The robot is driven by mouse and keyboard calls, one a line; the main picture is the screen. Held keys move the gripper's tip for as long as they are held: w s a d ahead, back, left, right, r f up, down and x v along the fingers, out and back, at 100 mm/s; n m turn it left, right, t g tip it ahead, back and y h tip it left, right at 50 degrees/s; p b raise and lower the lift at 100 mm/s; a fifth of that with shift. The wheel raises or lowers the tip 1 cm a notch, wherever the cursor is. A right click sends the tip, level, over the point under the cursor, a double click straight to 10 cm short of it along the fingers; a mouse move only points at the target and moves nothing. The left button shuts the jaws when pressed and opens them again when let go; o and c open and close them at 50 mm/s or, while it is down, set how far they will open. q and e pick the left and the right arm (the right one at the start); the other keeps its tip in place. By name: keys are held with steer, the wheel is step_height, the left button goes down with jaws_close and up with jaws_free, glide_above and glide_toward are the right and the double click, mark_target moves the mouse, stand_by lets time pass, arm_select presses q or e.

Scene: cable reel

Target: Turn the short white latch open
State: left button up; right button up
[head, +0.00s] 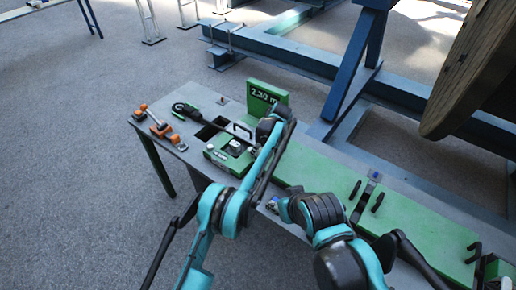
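A green box-like unit (228,154) sits on the grey bench, with a small pale grey-white part (235,147) on its top. That part is too small for me to tell whether it is the short white latch or how it is turned. My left arm reaches up beside the unit, and its wrist end (275,125) is just right of it; the fingers are not clear. My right arm's end (283,208) is low over the bench's front edge, beside a small blue-and-white piece (272,203). Its fingers are also too small to read.
A long green panel (410,222) with black handles lies right. A blue frame (350,70) and wooden reel (480,70) stand behind.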

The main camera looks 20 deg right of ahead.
arm_select(q)
steer(key=v, duration=1.1)
steer(key=shift+s+r, duration=0.2)
steer(key=shift+r, duration=0.15)
steer(key=s+a+r+m+h, duration=0.1)
steer(key=s+a+r, duration=0.3)
steer(key=a, duration=0.5)
steer(key=s+a+r+m+t+b, duration=0.1)
steer(key=s+a+r+m, duration=0.1)
steer(key=a+r, duration=0.5)
steer(key=s+a+r+m+h, duration=0.1)
steer(key=s+a+r, duration=0.2)
steer(key=a, duration=0.7)
steer(key=s+a+f+m+t+b, duration=0.1)
steer(key=s+a+f+m, duration=0.1)
steer(key=s+a, duration=0.95)
steer(key=s+a+f+m+t, duration=0.1)
steer(key=s+f, duration=0.3)
steer(key=s, duration=0.2)
steer(key=s+a+f, duration=0.2)
steer(key=s+f, duration=0.2)
steer(key=s, duration=0.2)
steer(key=shift+s+a+m+t+h, duration=0.25)
steer(key=shift+s+m+t+h, duration=0.1)
steer(key=shift+m+t+h, duration=0.05)
